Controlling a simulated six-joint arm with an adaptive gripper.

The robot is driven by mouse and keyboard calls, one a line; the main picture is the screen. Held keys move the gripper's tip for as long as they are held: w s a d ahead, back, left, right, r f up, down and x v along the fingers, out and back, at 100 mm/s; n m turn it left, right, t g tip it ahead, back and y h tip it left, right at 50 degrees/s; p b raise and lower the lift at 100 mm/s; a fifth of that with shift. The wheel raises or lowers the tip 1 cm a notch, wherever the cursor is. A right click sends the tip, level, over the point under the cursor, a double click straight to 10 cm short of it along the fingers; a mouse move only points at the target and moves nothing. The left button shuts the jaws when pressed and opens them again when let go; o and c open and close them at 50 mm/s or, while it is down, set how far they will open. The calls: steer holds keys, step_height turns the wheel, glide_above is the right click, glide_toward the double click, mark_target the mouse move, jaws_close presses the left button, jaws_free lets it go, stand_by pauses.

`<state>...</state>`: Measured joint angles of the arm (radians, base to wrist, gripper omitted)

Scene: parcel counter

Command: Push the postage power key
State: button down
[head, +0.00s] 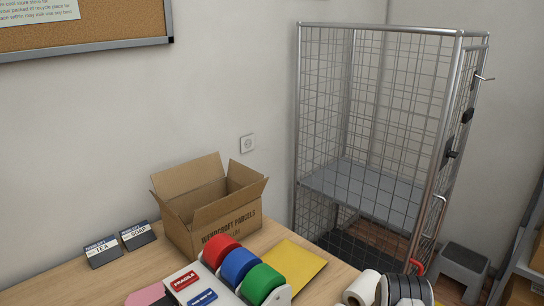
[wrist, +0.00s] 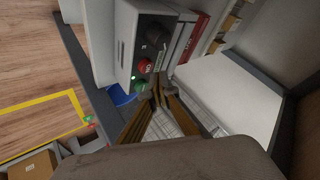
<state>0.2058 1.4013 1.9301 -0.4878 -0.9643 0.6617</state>
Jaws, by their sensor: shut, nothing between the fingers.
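In the wrist view a white machine has a dark control panel (wrist: 156,50) with a red round key (wrist: 145,65), a green round key (wrist: 139,86) and a small lit green lamp (wrist: 134,77). A black knob (wrist: 154,26) sits farther along the panel. I cannot read which key is the postage power key. My gripper (wrist: 160,92) is shut and empty, with its fingertips just right of the green key in the picture. I cannot tell whether they touch the panel. The head view shows neither my gripper nor this panel.
In the head view an open cardboard box (head: 216,222), tape rolls (head: 241,264) and a yellow envelope (head: 292,266) lie on the wooden counter. A wire cage trolley (head: 365,180) stands behind. In the wrist view a blue object (wrist: 122,94) is beside the panel, and yellow floor tape (wrist: 40,108) shows below.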

steer(key=shift+r, duration=2.65)
steer(key=shift+d, duration=0.1)
steer(key=s+d+r+m+g+h, duration=0.2)
steer(key=s+d+r+g+h, duration=0.15)
steer(key=s+d+r, duration=0.65)
steer(key=s+d+r+n+g, duration=0.1)
steer(key=s+d+r+g, duration=0.15)
steer(key=r, duration=0.85)
steer(key=s+a+r+n+t+h, duration=0.1)
steer(key=s+a+r, duration=0.1)
steer(key=r, duration=0.7)
steer(key=s+a+r+n+t+h, duration=0.1)
steer(key=s+a+r, duration=0.2)
steer(key=r, duration=0.7)
steer(key=s+a+r+n+y, duration=0.1)
steer(key=s+a+r+n, duration=0.1)
steer(key=s+a+r, duration=0.2)
steer(key=s+a+r+n+t+y, duration=0.1)
steer(key=s+a+r, duration=0.3)
steer(key=s, duration=0.6)
steer(key=shift+a+r+n, duration=0.25)
steer(key=shift+r+n, duration=0.15)
steer(key=shift+r, duration=0.5)
